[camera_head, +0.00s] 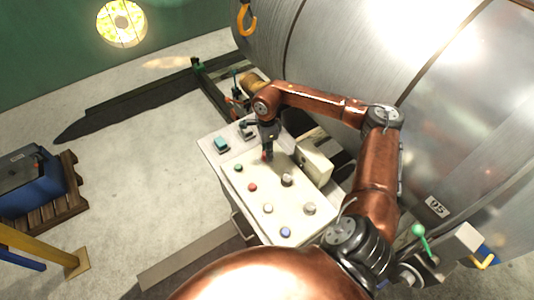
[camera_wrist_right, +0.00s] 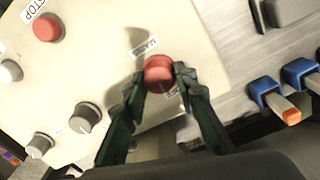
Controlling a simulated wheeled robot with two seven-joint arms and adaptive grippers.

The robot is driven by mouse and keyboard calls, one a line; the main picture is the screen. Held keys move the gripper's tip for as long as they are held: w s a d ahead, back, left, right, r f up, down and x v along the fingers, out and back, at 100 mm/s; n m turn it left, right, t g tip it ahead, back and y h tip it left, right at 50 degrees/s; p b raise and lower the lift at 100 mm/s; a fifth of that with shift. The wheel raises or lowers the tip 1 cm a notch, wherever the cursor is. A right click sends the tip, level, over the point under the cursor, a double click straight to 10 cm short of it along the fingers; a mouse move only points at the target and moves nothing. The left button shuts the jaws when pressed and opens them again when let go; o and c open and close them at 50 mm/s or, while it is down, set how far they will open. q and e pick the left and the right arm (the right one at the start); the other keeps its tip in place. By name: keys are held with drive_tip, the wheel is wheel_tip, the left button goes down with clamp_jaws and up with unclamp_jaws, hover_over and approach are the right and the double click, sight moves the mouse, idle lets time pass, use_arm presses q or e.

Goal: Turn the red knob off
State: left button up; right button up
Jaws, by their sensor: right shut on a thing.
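The red knob (camera_wrist_right: 158,76) sits on the cream control panel (camera_wrist_right: 205,30), with a printed label beside it, in the right wrist view. My right gripper (camera_wrist_right: 159,82) has its two dark fingers on either side of the knob and is shut on it. In the head view my right gripper (camera_head: 267,152) comes down onto the far part of the panel and hides most of the red knob. My left gripper is not in view.
The panel also carries a red STOP button (camera_wrist_right: 47,27), grey knobs (camera_wrist_right: 85,117), a green button (camera_head: 238,168) and a blue button (camera_head: 285,232). Blue levers (camera_wrist_right: 265,88) stand beside it. A large metal cylinder (camera_head: 350,60) fills the back right. Open floor (camera_head: 140,170) lies left.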

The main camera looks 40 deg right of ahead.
drive_tip(key=shift+r+n, duration=0.1)
drive_tip(key=shift+n, duration=0.6)
drive_tip(key=o, duration=1.2)
drive_tip(key=shift+c, duration=0.2)
wheel_tip(320, 180, up, 12)
drive_tip(key=shift+w, duration=0.2)
